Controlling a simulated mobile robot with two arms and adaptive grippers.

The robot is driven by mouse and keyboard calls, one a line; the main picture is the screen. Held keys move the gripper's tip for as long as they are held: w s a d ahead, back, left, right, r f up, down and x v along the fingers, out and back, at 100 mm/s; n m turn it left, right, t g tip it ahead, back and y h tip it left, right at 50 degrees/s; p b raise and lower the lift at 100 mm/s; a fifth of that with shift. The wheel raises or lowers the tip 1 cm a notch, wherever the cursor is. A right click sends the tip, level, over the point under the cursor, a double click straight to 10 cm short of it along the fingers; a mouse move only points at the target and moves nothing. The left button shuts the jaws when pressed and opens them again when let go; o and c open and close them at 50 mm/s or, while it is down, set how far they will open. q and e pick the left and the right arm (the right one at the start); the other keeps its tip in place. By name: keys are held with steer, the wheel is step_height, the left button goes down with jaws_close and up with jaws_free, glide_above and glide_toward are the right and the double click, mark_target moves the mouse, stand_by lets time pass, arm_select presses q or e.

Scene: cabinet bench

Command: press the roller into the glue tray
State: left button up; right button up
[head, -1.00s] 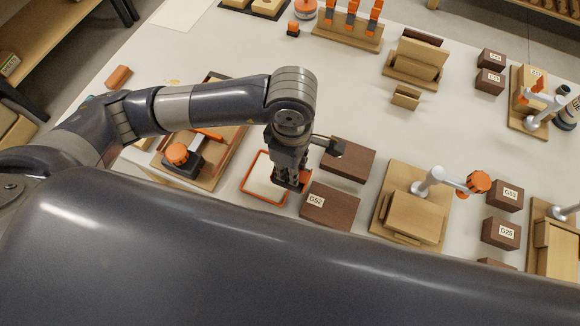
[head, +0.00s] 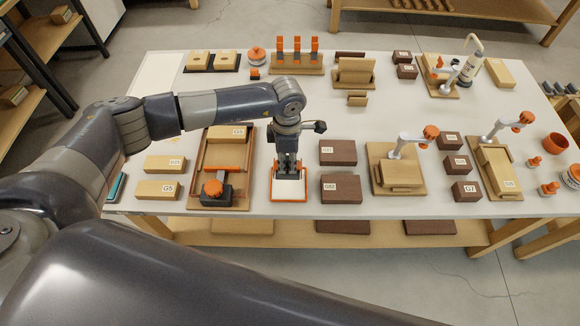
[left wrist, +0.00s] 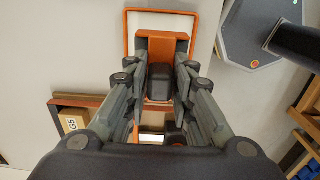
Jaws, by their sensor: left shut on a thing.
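The glue tray (head: 289,200) is a white, shallow tray with an orange rim near the bench's front edge. In the left wrist view its orange rim (left wrist: 125,30) frames the space past my fingers. My left gripper (head: 288,172) points down over the tray and is shut on the roller. In the left wrist view the fingers (left wrist: 160,78) close on its dark handle, and its orange-brown head (left wrist: 164,47) lies inside the rim outline. The gripper hides the roller in the head view. I cannot tell whether the roller touches the tray. My right gripper is not in view.
A wooden fixture (head: 240,165) with an orange knob stands left of the tray. Dark brown blocks (head: 342,188) lie close on the right, with a clamp fixture (head: 398,175) beyond. Light blocks (head: 158,190) lie at far left. Bare bench top shows behind the tray.

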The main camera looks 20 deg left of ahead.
mark_target(288, 169)
arm_select(q)
steer(key=shift+w+d+f+b, duration=0.1)
steer(key=shift+w+f+b, duration=0.2)
steer(key=shift+f, duration=0.4)
steer(key=f+b, duration=0.2)
steer(key=f, duration=0.1)
steer(key=shift+s+f, duration=0.2)
steer(key=shift+w+f, duration=0.1)
steer(key=shift+f, duration=0.55)
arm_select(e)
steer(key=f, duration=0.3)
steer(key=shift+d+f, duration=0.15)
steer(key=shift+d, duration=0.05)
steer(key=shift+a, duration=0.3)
arm_select(q)
steer(key=shift+f+b, duration=0.3)
steer(key=shift+b, duration=0.3)
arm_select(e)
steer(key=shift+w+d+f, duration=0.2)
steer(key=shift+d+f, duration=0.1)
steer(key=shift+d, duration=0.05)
arm_select(q)
steer(key=shift+f, duration=0.25)
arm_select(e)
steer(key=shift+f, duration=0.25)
arm_select(q)
steer(key=shift+b, duration=0.3)
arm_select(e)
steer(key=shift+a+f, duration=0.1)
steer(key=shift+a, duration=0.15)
